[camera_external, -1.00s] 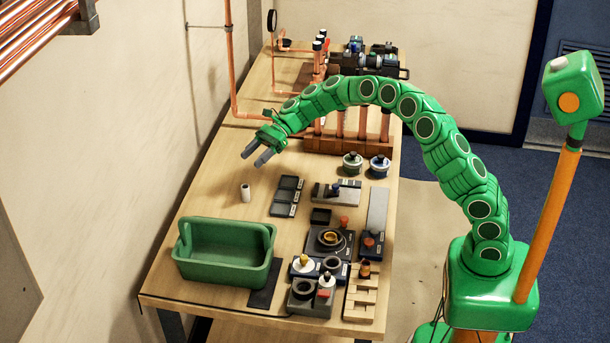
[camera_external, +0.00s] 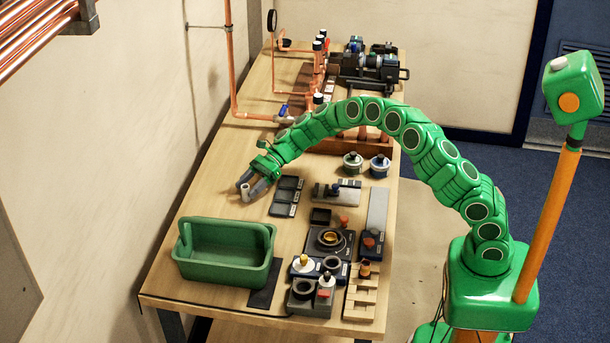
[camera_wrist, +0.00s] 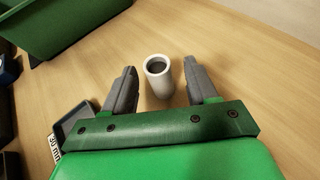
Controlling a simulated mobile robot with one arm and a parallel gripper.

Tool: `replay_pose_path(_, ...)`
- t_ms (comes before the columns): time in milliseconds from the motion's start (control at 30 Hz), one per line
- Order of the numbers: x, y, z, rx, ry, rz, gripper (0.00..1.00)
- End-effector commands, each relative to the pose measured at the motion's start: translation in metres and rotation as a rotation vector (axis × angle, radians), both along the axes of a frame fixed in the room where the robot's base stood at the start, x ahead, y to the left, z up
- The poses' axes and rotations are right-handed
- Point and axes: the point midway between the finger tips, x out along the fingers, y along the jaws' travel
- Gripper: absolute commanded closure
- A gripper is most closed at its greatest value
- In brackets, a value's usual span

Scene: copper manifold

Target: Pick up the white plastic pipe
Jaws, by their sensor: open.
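The white plastic pipe (camera_external: 245,193) is a short hollow piece standing upright on the wooden table. In the wrist view the pipe (camera_wrist: 158,77) shows its open top end and stands between my two grey fingers. My gripper (camera_external: 252,185) is open, with its fingers low around the pipe. In the wrist view my gripper (camera_wrist: 160,85) has one finger on each side of the pipe, and a gap shows on both sides.
A green tote (camera_external: 225,255) stands on the table in front of the pipe. Dark trays (camera_external: 287,195) lie just right of my gripper. Several fittings and tools fill the table's right side. Bare wood (camera_external: 205,195) lies left of the pipe.

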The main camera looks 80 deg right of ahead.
Motion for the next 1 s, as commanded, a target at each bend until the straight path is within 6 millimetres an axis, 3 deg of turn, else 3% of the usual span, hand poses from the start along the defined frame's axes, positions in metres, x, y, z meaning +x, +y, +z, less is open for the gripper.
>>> replay_pose_path(300, 0.020, 0.029, -0.019, -0.001, 0.002, 0.000, 0.42)
replay_pose_path(567, 0.021, 0.030, -0.020, 0.000, 0.001, 0.000, 0.42)
replay_pose_path(900, 0.021, 0.031, -0.020, 0.001, 0.001, 0.000, 0.94)
replay_pose_path(1000, 0.021, 0.031, -0.020, 0.001, 0.001, 0.000, 0.97)
